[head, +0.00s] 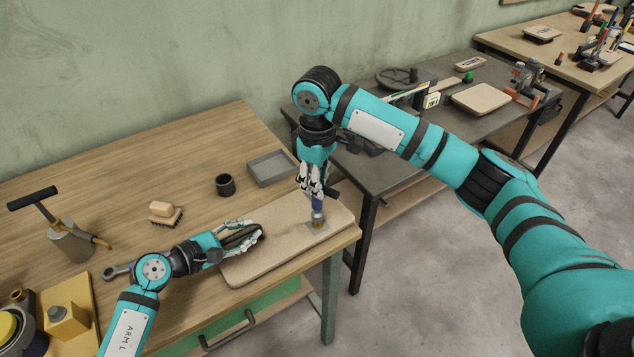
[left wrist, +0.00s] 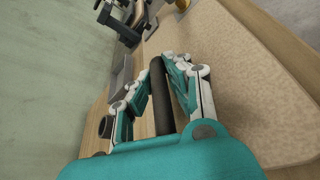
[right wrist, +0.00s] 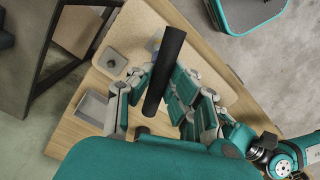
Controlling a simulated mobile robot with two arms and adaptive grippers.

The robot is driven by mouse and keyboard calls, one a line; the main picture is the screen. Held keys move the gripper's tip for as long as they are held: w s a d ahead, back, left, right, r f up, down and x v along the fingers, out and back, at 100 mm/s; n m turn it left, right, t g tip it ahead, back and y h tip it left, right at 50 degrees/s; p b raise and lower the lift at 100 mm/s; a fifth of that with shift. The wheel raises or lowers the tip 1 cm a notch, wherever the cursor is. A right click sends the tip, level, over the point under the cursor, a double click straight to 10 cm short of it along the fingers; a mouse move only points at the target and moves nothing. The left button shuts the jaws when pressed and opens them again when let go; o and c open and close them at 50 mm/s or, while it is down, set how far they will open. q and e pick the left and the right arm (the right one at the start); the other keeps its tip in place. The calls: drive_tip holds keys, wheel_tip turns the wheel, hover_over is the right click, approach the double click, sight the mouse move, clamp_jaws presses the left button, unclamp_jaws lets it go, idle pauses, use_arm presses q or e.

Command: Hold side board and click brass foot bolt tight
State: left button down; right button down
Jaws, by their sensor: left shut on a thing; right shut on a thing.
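The tan side board (head: 285,250) lies flat along the bench's front right edge. My left gripper (head: 250,234) lies over its left part, its fingers shut on a black bar (left wrist: 160,95) in the left wrist view. How the bar joins the board is hidden. My right gripper (head: 313,188) is above the board's right end, shut on a black handle (right wrist: 165,70) of a tool pointing down. The tool's blue shaft (head: 317,205) meets the brass bolt (head: 319,223), upright on a small grey plate (head: 314,229). Whether the bolt is seated cannot be told.
A grey tray (head: 272,168), a black cup (head: 225,185) and a brush (head: 163,213) stand behind the board. A can with a T-handle (head: 70,243) is at left. A grey table (head: 440,125) with tools stands right, beyond a gap.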

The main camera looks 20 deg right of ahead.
drive_tip(key=shift+r, duration=0.25)
drive_tip(key=shift+r, duration=2.4)
use_arm(q)
drive_tip(key=c, duration=1.2)
unclamp_jaws()
